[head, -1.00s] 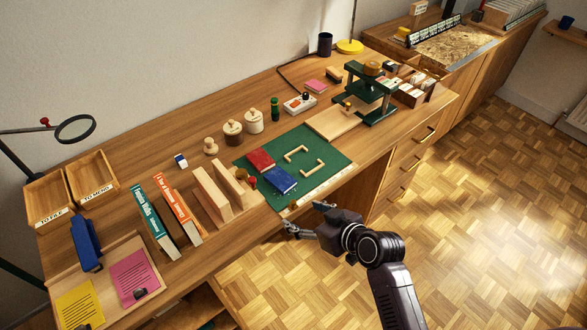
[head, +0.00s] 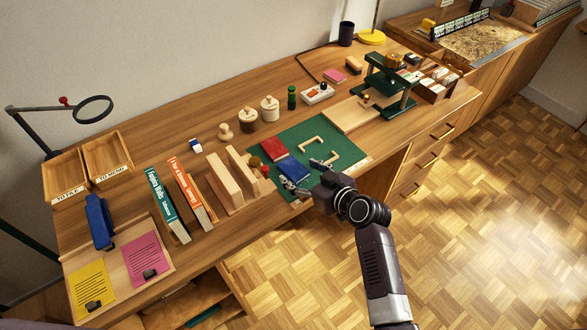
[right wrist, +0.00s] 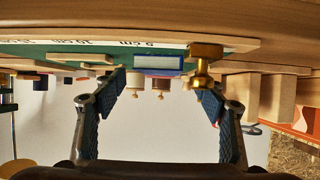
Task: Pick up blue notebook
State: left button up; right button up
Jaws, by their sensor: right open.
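The blue notebook (head: 293,168) lies flat on the green cutting mat (head: 330,130), beside a red notebook (head: 273,147). My right gripper (head: 304,178) is open and empty at the front edge of the mat, its fingers pointing at the blue notebook and apart from it as far as I can tell. In the right wrist view, which is upside down, the notebook (right wrist: 157,62) shows edge-on with pale pages, ahead of and between the spread fingers (right wrist: 162,92). My left gripper is not in view.
A brass-coloured knobbed piece (right wrist: 203,68) stands close beside the notebook. Wooden bookends (head: 222,180) and upright books (head: 167,205) stand to the left. Wooden corner pieces (head: 335,158) lie on the mat to the right. A green press (head: 388,85) stands farther right.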

aim_at(293, 170)
jog(key=shift+x, duration=1.35)
jog(key=c, duration=1.3)
jog(key=shift+r, duration=0.15)
jog(key=shift+c, duration=0.2)
